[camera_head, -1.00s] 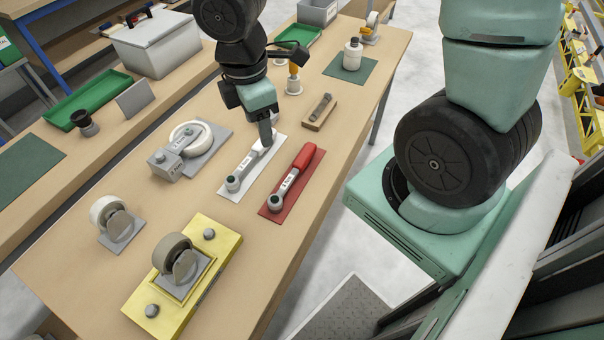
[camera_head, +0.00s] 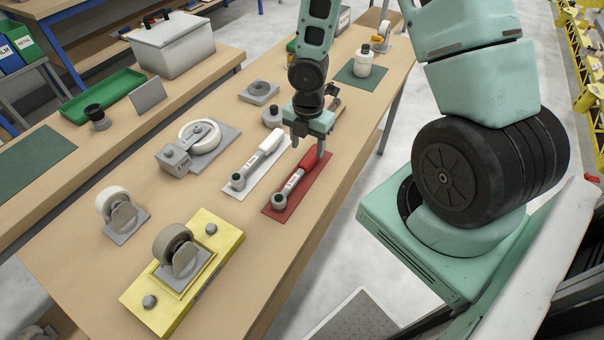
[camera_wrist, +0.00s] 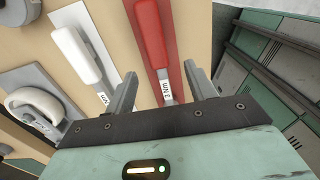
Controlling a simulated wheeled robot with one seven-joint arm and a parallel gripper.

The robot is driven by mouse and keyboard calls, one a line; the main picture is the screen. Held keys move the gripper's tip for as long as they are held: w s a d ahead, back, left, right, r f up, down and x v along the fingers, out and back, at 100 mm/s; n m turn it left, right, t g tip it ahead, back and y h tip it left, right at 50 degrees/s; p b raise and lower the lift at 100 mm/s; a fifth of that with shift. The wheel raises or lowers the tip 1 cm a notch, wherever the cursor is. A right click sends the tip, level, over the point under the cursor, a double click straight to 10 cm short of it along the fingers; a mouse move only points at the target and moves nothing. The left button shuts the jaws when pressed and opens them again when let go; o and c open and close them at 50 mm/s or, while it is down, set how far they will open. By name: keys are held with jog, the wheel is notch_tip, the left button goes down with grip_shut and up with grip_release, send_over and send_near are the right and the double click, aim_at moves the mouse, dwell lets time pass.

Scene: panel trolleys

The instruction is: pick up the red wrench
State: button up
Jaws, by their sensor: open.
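The red wrench (camera_head: 296,180) lies on a red mat (camera_head: 271,211) on the wooden workbench. Its red handle points away and its dark round head lies toward the front left. My gripper (camera_head: 308,148) is above the handle end, fingers pointing down. In the wrist view my gripper (camera_wrist: 161,90) is open, and the red wrench (camera_wrist: 151,35) runs between its two fingers with its label showing. The fingers are not closed on it. I cannot tell the exact height left between fingers and handle. The wrench's head is hidden in the wrist view by my gripper body.
A white-handled wrench (camera_head: 258,160) lies on a white mat (camera_head: 231,190) just left of the red one. Bare bench lies in front of the red mat.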

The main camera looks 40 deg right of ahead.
aim_at(306, 161)
jog(key=shift+w+f, duration=0.2)
jog(key=shift+f, duration=3.8)
jog(key=shift+c, duration=0.3)
grip_shut()
